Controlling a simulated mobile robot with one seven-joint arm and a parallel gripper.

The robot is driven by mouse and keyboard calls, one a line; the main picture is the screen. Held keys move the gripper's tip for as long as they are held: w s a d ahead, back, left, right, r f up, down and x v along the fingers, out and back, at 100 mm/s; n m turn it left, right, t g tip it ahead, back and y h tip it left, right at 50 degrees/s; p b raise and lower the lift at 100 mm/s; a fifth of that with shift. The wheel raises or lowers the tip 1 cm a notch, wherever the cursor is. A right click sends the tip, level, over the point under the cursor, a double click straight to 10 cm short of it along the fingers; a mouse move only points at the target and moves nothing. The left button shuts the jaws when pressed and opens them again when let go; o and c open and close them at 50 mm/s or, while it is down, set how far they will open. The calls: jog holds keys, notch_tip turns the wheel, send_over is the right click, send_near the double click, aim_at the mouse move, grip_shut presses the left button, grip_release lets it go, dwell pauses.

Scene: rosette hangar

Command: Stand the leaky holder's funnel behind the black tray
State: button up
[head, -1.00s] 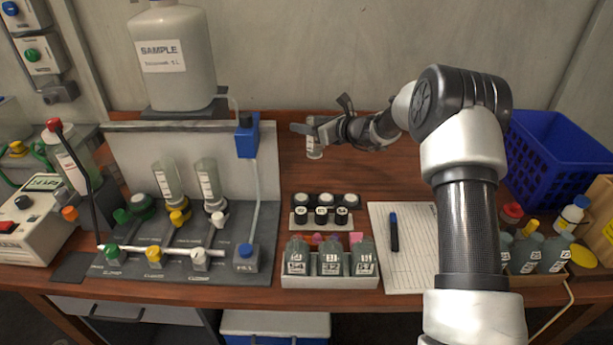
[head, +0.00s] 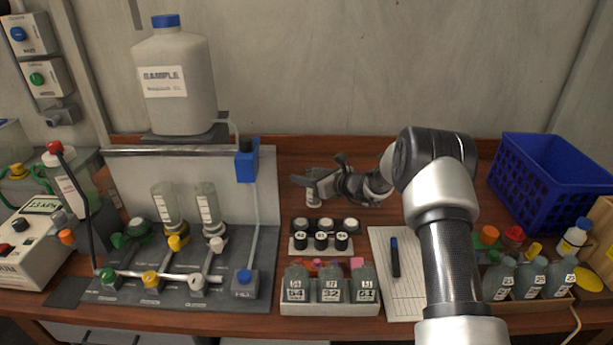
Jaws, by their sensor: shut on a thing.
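My gripper (head: 318,180) is shut on a small clear funnel (head: 313,198) with a pale label. It holds the funnel upright, just behind a small black rack (head: 325,225) with white round tops, which looks like the black tray. I cannot tell whether the funnel's lower end touches the table. Two similar funnels stand on the grey filter stand at left, one over the yellow holder (head: 177,241) and one over the white holder (head: 217,243). The green holder (head: 135,231) has no funnel on it. No leak can be made out.
A white tray (head: 328,308) of labelled bottles stands in front of the rack. A notepad with a pen (head: 394,258) lies to the right. The stand's upright panel (head: 263,185) and blue block (head: 246,162) are left of my gripper. A blue basket (head: 545,185) stands far right.

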jog(key=o, duration=1.2)
jog(key=shift+f, duration=0.1)
jog(key=shift+c, duration=0.2)
